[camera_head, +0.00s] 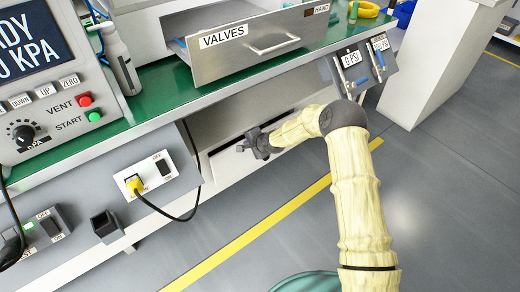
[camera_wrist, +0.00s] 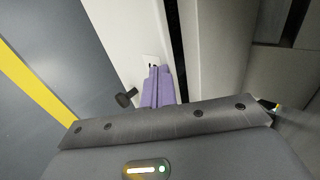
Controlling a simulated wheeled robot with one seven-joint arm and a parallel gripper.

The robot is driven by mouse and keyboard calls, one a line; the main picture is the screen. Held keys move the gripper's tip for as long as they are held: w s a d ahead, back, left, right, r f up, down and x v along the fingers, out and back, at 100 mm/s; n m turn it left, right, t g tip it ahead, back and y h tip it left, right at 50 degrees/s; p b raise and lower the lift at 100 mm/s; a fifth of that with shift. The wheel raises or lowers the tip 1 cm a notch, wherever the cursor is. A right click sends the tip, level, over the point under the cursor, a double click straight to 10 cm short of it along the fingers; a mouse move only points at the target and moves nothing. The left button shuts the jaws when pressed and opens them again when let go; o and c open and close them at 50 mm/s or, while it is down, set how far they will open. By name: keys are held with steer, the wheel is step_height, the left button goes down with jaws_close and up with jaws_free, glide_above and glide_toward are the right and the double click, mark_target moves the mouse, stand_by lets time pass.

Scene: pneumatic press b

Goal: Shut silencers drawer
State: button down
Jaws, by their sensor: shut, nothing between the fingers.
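My gripper (camera_head: 258,145) is at a pale front panel (camera_head: 225,172) below the green bench, at the end of my cream arm. In the wrist view its purple fingers (camera_wrist: 157,90) are together, with nothing seen between them. The fingertips are over or against the pale panel (camera_wrist: 120,35), beside a small white label (camera_wrist: 150,60) that they partly cover. I cannot tell if they touch. No silencers label is readable, so I cannot confirm that this panel is the silencers drawer. A dark gap (camera_wrist: 174,30) runs along the panel's edge.
A drawer labelled VALVES (camera_head: 240,55) stands open above the bench top (camera_head: 160,103). A small dark knob (camera_wrist: 126,98) is left of my fingers. A socket box (camera_head: 150,174) with a yellow plug and hanging black cable is left of my gripper. The floor (camera_head: 270,240) in front is clear.

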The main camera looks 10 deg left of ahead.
steer(key=shift+w+a, duration=0.65)
steer(key=shift+a, duration=0.25)
steer(key=shift+s, duration=0.1)
steer(key=s+d+f+p+v, duration=0.1)
steer(key=p+v, duration=0.4)
steer(key=v, duration=0.7)
steer(key=shift+s+d+f+p, duration=0.3)
steer(key=shift+d+p, duration=0.1)
steer(key=shift+d, duration=0.1)
